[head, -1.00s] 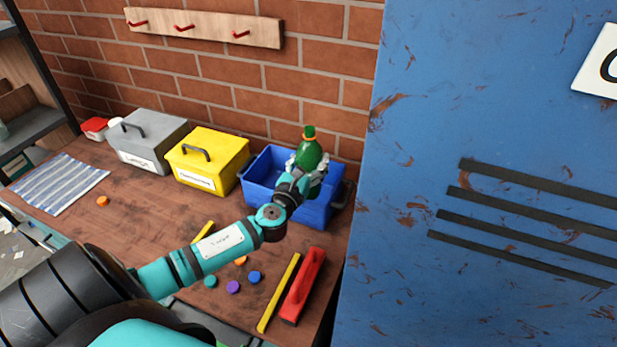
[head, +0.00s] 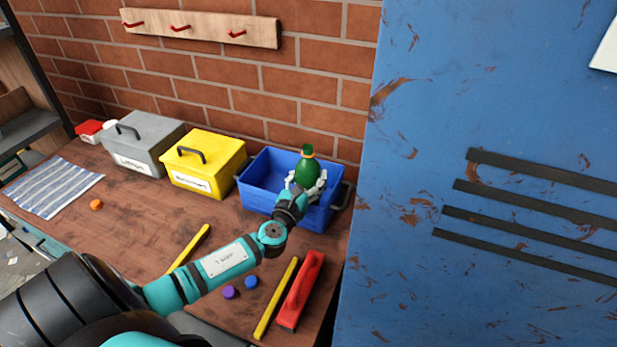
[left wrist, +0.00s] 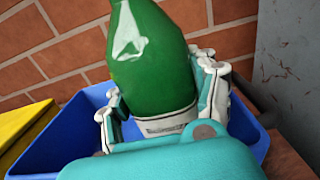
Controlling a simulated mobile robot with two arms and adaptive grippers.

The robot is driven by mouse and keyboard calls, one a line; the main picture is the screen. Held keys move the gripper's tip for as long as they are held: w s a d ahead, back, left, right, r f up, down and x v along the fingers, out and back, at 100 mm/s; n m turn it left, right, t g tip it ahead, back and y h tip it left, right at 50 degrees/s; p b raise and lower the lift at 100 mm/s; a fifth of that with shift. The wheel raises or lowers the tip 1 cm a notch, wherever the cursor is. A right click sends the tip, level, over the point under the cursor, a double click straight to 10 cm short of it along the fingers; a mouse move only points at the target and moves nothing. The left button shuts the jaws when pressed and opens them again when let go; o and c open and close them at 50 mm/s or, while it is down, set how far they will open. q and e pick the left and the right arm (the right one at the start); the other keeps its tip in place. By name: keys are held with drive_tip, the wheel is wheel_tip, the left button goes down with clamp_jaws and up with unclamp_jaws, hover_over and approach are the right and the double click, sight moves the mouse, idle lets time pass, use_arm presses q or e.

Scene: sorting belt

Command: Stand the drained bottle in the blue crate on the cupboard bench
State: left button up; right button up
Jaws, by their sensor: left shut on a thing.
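The green bottle (head: 307,173) is upright, with an orange band at its neck. My left gripper (head: 306,184) is shut on it at the blue crate's right part. In the left wrist view the bottle (left wrist: 150,60) stands between the fingers of my gripper (left wrist: 165,105), with a pale label low on it. The open blue crate (head: 258,172) is on the wooden bench (head: 130,217) against the brick wall. Its walls also show in the left wrist view (left wrist: 50,148). The bottle's base is hidden, so I cannot tell whether it touches the crate floor. My right gripper is out of view.
A yellow lidded box (head: 203,165) and a grey lidded box (head: 142,142) stand left of the crate. A blue cupboard (head: 480,90) rises close on the right. A red tool (head: 301,290), yellow bars (head: 276,298) and bottle caps (head: 251,282) lie in front.

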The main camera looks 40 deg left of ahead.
use_arm(q)
drive_tip(key=o, duration=0.9)
drive_tip(key=shift+f, duration=0.1)
drive_tip(key=o, duration=0.4)
drive_tip(key=shift+o, duration=0.2)
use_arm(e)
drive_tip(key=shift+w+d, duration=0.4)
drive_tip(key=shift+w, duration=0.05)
use_arm(q)
drive_tip(key=shift+r, duration=0.25)
drive_tip(key=shift+r+p, duration=0.5)
drive_tip(key=shift+p, duration=0.2)
drive_tip(key=b+v, duration=0.1)
drive_tip(key=v, duration=1.1)
drive_tip(key=shift+b, duration=0.35)
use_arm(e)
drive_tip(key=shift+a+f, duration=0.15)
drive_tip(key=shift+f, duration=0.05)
